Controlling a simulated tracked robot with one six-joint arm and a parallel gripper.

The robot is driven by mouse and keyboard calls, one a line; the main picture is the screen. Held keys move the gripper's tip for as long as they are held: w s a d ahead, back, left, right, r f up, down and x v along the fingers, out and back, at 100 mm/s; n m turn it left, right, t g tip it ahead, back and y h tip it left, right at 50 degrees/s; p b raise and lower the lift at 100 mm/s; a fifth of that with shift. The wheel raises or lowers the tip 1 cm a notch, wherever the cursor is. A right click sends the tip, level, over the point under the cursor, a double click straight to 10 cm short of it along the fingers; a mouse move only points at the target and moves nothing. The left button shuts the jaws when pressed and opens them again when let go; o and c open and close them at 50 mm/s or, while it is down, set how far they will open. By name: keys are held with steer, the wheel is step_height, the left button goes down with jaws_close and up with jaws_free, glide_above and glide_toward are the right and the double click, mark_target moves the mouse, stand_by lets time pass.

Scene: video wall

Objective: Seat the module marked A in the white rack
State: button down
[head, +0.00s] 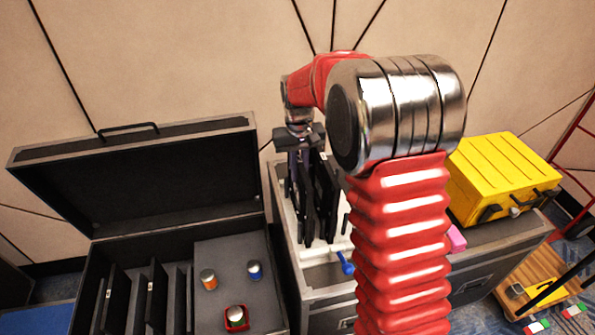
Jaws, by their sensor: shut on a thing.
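My gripper (302,150) is shut on a dark, upright module (301,190), holding it from above. The module hangs over or in the white rack (317,254), whose pale base shows around it. Another dark panel (329,200) stands close to the right of the held module. I cannot tell whether the held module's lower edge touches the rack. No letter A can be read on any module. My red arm hides the right part of the rack.
An open black case (230,215) at left holds upright dark panels (157,290) and small cans (209,279). A blue-handled tool (344,262) lies at the rack's front. A yellow case (500,175) and a pink block (457,239) are to the right.

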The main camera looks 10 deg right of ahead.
mark_target(299, 158)
steer(key=shift+f, duration=0.1)
stand_by(0.3)
steer(key=c, duration=1.7)
jaws_free()
steer(key=shift+o, duration=0.6)
steer(key=o, duration=0.4)
steer(key=shift+r, duration=4)
steer(key=shift+w, duration=0.15)
